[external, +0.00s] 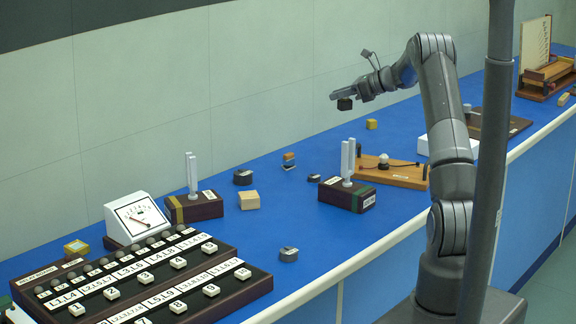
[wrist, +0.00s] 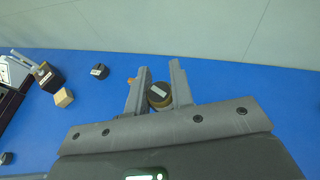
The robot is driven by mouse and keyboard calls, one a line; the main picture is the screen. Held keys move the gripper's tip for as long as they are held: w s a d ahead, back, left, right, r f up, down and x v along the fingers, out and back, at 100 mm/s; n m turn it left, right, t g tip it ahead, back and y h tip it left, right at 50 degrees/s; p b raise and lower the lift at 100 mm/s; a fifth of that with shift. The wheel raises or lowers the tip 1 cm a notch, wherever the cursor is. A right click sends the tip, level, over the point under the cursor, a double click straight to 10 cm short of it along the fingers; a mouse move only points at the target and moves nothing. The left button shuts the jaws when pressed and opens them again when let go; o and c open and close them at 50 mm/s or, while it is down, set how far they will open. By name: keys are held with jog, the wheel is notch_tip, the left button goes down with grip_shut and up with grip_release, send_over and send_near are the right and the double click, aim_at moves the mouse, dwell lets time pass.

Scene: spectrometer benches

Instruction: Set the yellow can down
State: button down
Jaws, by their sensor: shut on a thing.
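My gripper (external: 345,92) is shut on a small round can, high above the blue bench near the back wall. In the external view the held can (external: 344,104) looks dark, almost black. In the wrist view the can (wrist: 160,97) sits between the two fingers (wrist: 158,88); its top is dark with a pale label, and its side looks brownish yellow. Its underside is hidden. A small yellow block-like thing (external: 371,124) stands on the bench to the right of and below my gripper in the external view.
Below lie several small dark round cans, one of them (external: 243,177) near a tan wooden block (external: 249,200). Dark blocks with white posts (external: 355,193), a wooden board (external: 400,176), a dial meter (external: 137,218) and a labelled panel take up other parts.

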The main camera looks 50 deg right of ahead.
jog(key=w+a+f, duration=0.2)
jog(key=w+f, duration=0.1)
jog(key=f, duration=0.1)
jog(key=w+a+f, duration=0.2)
jog(key=w+f, duration=0.1)
jog(key=f, duration=0.1)
jog(key=w+a+f, duration=0.2)
jog(key=w+f, duration=0.1)
jog(key=f, duration=0.1)
jog(key=shift+w, duration=0.25)
jog(key=shift+f, duration=2.05)
jog(key=shift+f, duration=0.1)
jog(key=c, duration=1.3)
grip_release()
jog(key=shift+o, duration=0.2)
